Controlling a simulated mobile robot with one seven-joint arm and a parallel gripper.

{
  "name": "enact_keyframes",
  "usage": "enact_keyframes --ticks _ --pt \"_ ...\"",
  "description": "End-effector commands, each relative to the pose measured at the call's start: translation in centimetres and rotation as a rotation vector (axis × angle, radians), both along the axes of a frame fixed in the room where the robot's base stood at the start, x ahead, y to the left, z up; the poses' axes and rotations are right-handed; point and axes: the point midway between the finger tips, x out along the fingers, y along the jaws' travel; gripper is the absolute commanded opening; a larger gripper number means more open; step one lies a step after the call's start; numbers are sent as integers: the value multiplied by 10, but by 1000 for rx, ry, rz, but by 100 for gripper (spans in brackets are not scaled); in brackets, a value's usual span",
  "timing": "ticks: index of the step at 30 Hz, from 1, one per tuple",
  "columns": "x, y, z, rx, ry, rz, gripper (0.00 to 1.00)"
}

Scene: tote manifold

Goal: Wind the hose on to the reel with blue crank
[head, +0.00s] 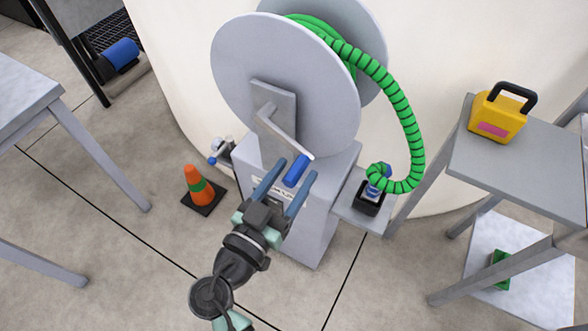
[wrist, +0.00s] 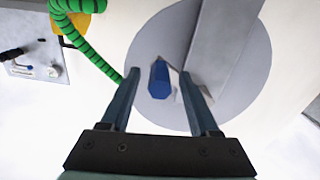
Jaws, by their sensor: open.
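The hose reel (head: 270,75) has two grey discs and stands on a grey pedestal. A green ribbed hose (head: 402,110) is partly wound between the discs and hangs down on the right, its end curled by a small black holder (head: 368,198). The blue crank handle (head: 296,171) sits at the end of a grey crank arm (head: 285,130) and points down. It also shows in the wrist view (wrist: 159,80). My gripper (head: 290,180) is open, with its fingers on either side of the blue handle. In the wrist view the handle lies between the fingers, apparently clear of both.
An orange cone (head: 200,186) stands on the floor left of the pedestal. A grey shelf (head: 535,155) at right carries a yellow case (head: 497,112). A grey table (head: 25,95) is at left. The floor between the table and pedestal is mostly clear.

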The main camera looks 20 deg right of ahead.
Motion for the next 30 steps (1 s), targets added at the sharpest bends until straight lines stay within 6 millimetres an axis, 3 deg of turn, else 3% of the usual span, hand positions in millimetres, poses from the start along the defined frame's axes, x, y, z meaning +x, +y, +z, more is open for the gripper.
enact_keyframes --ticks 12,22,30 --pt "6 -7 0 0 1 1 62" --pt "5 -7 0 0 0 1 2" --pt "5 -7 0 0 0 1 0"
